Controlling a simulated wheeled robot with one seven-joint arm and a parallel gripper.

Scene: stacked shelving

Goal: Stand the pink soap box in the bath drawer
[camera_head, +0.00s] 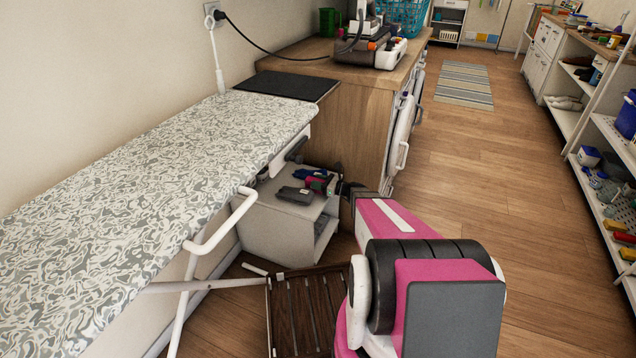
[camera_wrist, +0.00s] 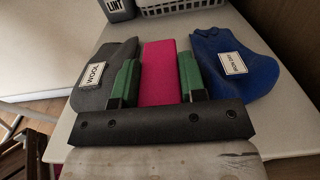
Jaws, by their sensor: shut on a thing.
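The pink soap box (camera_wrist: 160,58) stands out between the two green-padded fingers of my gripper (camera_wrist: 157,82) in the wrist view. The fingers are shut on its sides. In the head view my gripper (camera_head: 338,187) is over the top of a small white cabinet, and only a bit of pink shows there. The box's lower part is hidden by the gripper's dark bar, so I cannot tell whether it touches the cabinet top. I cannot make out a drawer marked bath in either view.
A grey bag labelled WOOL (camera_wrist: 97,73) and a blue labelled bag (camera_wrist: 228,77) lie close on either side. Behind are a grey LINT container (camera_wrist: 117,8) and a white basket (camera_wrist: 180,6). The white cabinet (camera_head: 270,222) sits between the ironing board (camera_head: 150,190) and a wooden counter (camera_head: 350,120).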

